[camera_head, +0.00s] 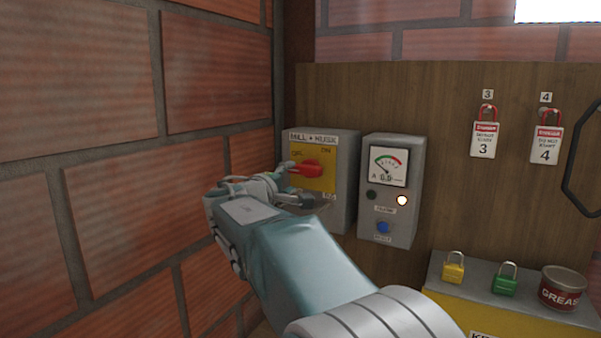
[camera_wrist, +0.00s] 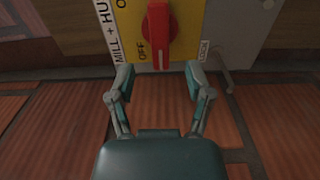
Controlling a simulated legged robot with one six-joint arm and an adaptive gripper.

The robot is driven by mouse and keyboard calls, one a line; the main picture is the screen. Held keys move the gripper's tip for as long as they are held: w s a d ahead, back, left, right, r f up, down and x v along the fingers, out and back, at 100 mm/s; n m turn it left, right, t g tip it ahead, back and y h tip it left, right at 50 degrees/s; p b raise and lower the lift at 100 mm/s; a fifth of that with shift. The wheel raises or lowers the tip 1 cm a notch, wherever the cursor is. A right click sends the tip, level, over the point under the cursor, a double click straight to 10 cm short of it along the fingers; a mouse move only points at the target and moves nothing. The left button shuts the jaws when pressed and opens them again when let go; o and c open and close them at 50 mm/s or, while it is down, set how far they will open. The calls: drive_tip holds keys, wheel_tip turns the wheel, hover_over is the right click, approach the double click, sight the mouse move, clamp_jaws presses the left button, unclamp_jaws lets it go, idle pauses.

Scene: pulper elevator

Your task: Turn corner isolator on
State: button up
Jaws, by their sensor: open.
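The corner isolator is a grey box (camera_head: 344,190) marked "MILL + HUSK", with a yellow plate (camera_wrist: 187,22) and a red rotary handle (camera_head: 313,168). The handle lies sideways in the head view, with its white-marked end toward the left, OFF side. In the wrist view the red handle (camera_wrist: 157,35) stands upright, its marked end beside the OFF label and facing my gripper. My gripper (camera_wrist: 160,78) is open and empty. Its fingertips are spread on both sides of the handle's line, just short of its end. In the head view my gripper (camera_head: 298,186) partly covers the plate.
A grey meter box (camera_head: 386,205) with a lit lamp and blue button stands close right of the isolator. A brick wall (camera_head: 120,180) rises close on the left. Padlocks with danger tags (camera_head: 484,140) hang on the board; a grease tin (camera_head: 562,288) stands lower right.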

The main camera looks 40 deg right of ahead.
sight(303, 172)
drive_tip(key=x, duration=0.6)
drive_tip(key=shift+d+f, duration=0.15)
drive_tip(key=shift+d, duration=0.3)
drive_tip(key=shift+a, duration=0.15)
drive_tip(key=shift+a, duration=0.1)
clamp_jaws()
